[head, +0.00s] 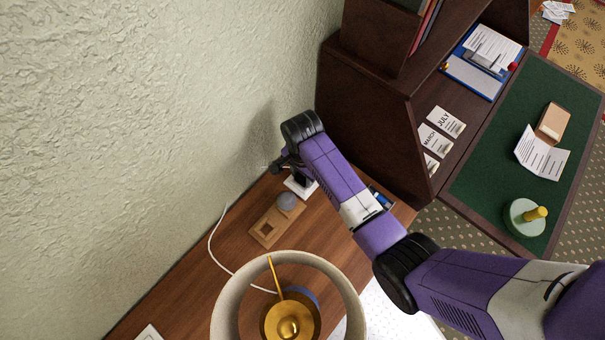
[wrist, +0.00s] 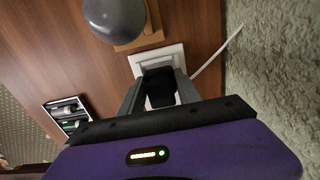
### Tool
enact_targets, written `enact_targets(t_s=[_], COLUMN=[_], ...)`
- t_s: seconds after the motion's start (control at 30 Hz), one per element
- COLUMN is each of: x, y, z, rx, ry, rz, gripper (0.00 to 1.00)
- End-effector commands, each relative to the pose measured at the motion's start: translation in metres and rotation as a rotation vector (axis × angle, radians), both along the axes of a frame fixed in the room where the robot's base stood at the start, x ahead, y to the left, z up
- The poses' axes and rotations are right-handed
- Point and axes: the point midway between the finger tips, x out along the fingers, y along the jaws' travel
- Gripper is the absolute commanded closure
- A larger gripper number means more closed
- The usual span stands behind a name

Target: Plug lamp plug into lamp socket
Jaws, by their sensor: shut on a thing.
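A white socket plate (wrist: 146,64) lies on the wooden desk below my gripper (wrist: 160,92) in the wrist view. My gripper is shut on the lamp plug (wrist: 160,86), a dark block between the fingers. The plug is over the plate; whether its pins are seated is hidden. In the head view the socket plate (head: 299,188) shows beside the wall, with my gripper (head: 289,166) just above it, and the plug is not clear. The lamp (head: 221,310), with a round pale shade, stands at the desk's near side.
A wooden block with a square hole (head: 265,232) and a grey ball (head: 286,201) sit close to the socket plate. A white cord (head: 212,247) curves along the desk. A tray of small items (wrist: 66,115) lies opposite. A dark cabinet (head: 365,115) bounds the far end.

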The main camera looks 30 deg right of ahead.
Motion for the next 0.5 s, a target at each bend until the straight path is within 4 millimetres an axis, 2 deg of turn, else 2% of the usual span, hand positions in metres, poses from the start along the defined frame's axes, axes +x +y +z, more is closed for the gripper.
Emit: enact_targets(t_s=[0.5], x=[0.0002], y=[0.0001], z=[-0.0074], rx=[0.000], ry=[0.000], rz=[0.000], gripper=[1.00])
